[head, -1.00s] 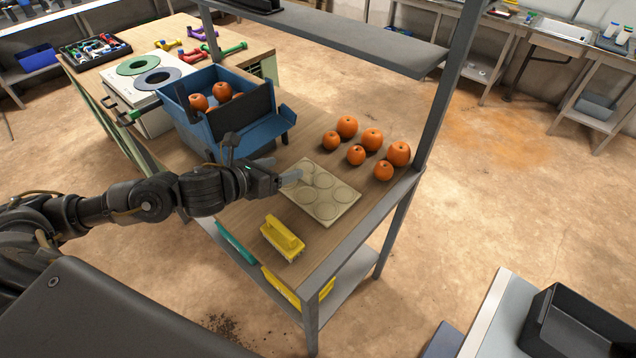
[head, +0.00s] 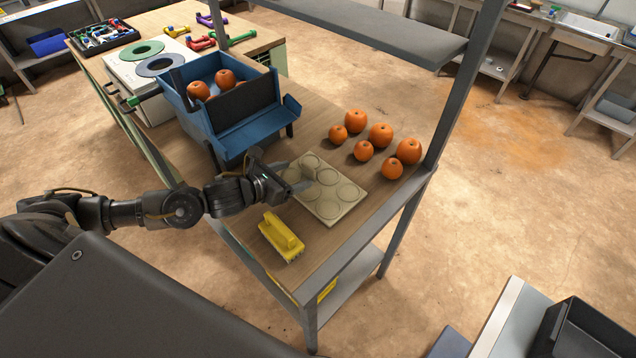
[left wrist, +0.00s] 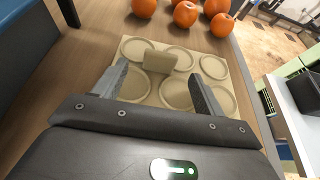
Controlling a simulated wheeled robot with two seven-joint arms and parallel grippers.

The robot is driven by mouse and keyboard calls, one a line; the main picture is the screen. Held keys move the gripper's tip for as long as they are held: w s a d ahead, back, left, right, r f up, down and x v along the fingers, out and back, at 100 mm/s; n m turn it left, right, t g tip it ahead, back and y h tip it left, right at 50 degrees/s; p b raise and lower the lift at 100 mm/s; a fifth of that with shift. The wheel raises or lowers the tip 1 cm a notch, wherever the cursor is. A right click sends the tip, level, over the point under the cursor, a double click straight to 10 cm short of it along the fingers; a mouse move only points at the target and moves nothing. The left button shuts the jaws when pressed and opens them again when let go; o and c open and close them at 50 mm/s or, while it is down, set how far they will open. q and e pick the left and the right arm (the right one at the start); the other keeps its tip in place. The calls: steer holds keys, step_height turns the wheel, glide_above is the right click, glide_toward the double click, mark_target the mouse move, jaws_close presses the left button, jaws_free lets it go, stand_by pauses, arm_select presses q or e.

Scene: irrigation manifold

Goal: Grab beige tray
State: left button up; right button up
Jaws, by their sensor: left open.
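The beige tray (head: 345,207) lies flat on the wooden table, with several round recesses and a small upright tab in its middle. In the left wrist view the tray (left wrist: 208,48) lies ahead of and below the fingers, and its tab (left wrist: 159,61) shows between them. My left gripper (head: 299,179) is open and empty over the tray's left edge. In the left wrist view the left gripper's fingers (left wrist: 158,88) are spread on either side of the tab's line, short of it. I cannot tell the height of the fingertips over the tray. My right gripper is not in view.
Several oranges (head: 380,135) stand just behind the tray. A blue bin (head: 245,135) holding oranges is at the left. A yellow brush (head: 281,237) lies in front of the tray. A grey post (head: 462,90) and overhead shelf (head: 370,27) frame the table.

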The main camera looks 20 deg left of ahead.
mark_target(307, 170)
arm_select(q)
steer(key=shift+w+d, duration=0.1)
steer(key=shift+w, duration=0.15)
steer(key=shift+w+d+f, duration=0.1)
steer(key=shift+w, duration=0.1)
steer(key=p+x, duration=0.1)
steer(key=x, duration=0.3)
steer(key=shift+w+d+f+p, duration=0.1)
steer(key=shift+w+f+p, duration=0.05)
steer(key=shift+w+p, duration=0.2)
steer(key=shift+w+d+f, duration=0.1)
steer(key=shift+w+f, duration=0.1)
steer(key=shift+w, duration=0.05)
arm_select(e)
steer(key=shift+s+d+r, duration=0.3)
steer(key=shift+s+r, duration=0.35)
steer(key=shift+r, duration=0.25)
arm_select(q)
steer(key=shift+s, duration=0.1)
steer(key=c, duration=1.1)
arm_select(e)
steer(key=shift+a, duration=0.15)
arm_select(q)
steer(key=shift+r, duration=0.1)
